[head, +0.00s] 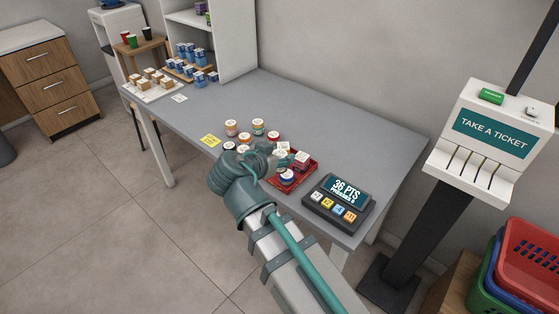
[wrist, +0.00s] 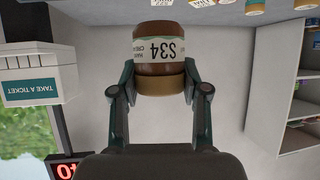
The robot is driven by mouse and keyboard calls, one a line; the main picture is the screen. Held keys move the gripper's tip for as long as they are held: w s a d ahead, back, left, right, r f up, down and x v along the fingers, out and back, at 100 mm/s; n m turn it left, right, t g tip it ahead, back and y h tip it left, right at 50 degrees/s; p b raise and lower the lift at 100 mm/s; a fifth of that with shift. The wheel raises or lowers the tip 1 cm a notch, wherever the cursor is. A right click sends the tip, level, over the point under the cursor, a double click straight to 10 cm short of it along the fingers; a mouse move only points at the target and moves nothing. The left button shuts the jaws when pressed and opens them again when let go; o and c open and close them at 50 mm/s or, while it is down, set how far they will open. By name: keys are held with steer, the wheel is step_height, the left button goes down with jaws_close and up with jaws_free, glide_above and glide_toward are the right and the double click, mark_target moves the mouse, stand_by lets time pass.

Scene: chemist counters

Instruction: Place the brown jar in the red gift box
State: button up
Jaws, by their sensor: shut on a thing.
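In the wrist view, which is upside down, a brown jar (wrist: 158,68) with a white label reading S34 and a tan lid sits between the fingers. My gripper (wrist: 160,88) is shut on it around the lid. In the head view my gripper (head: 272,156) is over the grey counter, beside the left part of the red gift box. The held jar cannot be made out clearly there, as the gripper covers much of this area. The red gift box (head: 306,175) is a shallow red tray holding a blue jar (head: 288,177) and a reddish item (head: 302,159).
Several small jars (head: 231,128) stand on the counter (head: 330,125) behind and left of my gripper. A points display (head: 338,203) stands right of the box. Blue boxes (head: 190,60) fill the far left end. The counter's middle back is clear.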

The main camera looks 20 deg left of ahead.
steer(key=w+a+f+p, duration=0.1)
steer(key=w+a+f, duration=0.1)
steer(key=w+f, duration=0.1)
steer(key=w+a+f+p, duration=0.1)
steer(key=w+a+f, duration=0.1)
steer(key=w+f, duration=0.1)
steer(key=w+a+f+p, duration=0.1)
steer(key=w+a+f, duration=0.2)
steer(key=w, duration=0.2)
steer(key=shift+w+f, duration=0.1)
steer(key=shift+f, duration=1.85)
steer(key=shift+f, duration=0.2)
steer(key=o, duration=1.2)
steer(key=shift+r, duration=0.1)
steer(key=shift+r, duration=0.15)
